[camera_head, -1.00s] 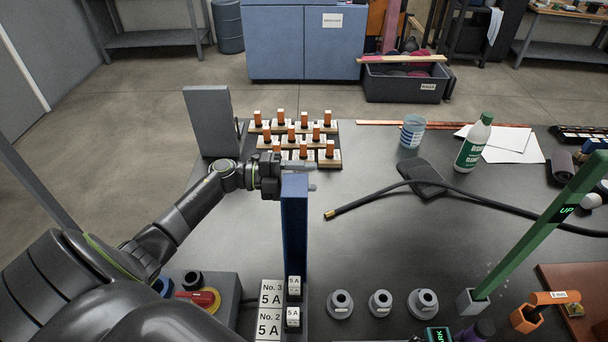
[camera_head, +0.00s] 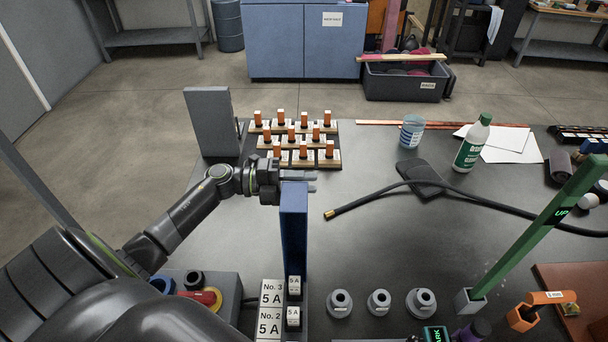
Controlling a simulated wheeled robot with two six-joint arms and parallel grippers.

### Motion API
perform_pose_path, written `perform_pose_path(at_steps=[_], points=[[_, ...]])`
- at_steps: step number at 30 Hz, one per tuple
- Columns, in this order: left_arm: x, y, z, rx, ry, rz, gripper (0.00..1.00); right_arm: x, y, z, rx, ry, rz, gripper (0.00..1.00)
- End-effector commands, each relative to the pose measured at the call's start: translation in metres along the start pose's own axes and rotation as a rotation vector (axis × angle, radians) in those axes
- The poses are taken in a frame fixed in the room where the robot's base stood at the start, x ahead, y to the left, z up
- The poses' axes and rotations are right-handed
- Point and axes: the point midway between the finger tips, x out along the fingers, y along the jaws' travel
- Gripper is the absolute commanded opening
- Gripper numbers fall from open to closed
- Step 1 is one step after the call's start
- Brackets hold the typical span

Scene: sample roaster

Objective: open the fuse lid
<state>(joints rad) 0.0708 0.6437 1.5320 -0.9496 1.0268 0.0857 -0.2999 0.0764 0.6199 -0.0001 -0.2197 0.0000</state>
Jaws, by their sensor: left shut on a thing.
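The fuse lid (camera_head: 293,230) is a narrow blue panel that stands raised at the far end of the fuse box (camera_head: 270,295). The box bears the labels No. 3 and No. 2, 5 A, with two white 5 A fuses (camera_head: 293,301) beside them, uncovered. My left gripper (camera_head: 300,181) is at the top end of the lid, its jaws shut on it; the exact contact is partly hidden. My right gripper is not in view.
A rack of orange-topped pieces (camera_head: 300,140) and a grey upright panel (camera_head: 208,122) stand behind the gripper. Grey round pieces (camera_head: 379,302) sit right of the box. A black cable (camera_head: 450,190) crosses the table. A green lever (camera_head: 540,230) rises at the right.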

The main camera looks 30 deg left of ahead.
Motion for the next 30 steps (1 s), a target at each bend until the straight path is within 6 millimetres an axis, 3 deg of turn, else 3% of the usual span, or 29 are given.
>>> perform_pose_path(at_steps=[6, 16, 17, 21, 30], points=[[-0.001, -0.008, -0.023, 0.081, 0.001, 0.003, 0.0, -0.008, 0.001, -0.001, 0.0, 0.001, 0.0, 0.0], [-0.001, -0.008, -0.025, 0.091, 0.001, 0.002, 0.0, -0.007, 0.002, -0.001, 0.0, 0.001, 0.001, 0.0], [-0.001, -0.008, -0.025, 0.091, 0.001, 0.002, 0.27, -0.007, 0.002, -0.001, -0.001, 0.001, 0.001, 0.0], [-0.001, -0.008, -0.025, 0.091, 0.001, 0.002, 0.46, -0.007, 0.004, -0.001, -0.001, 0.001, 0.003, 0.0], [0.0, -0.009, -0.024, 0.092, 0.0, 0.001, 0.46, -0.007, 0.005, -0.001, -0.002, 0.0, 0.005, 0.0]])
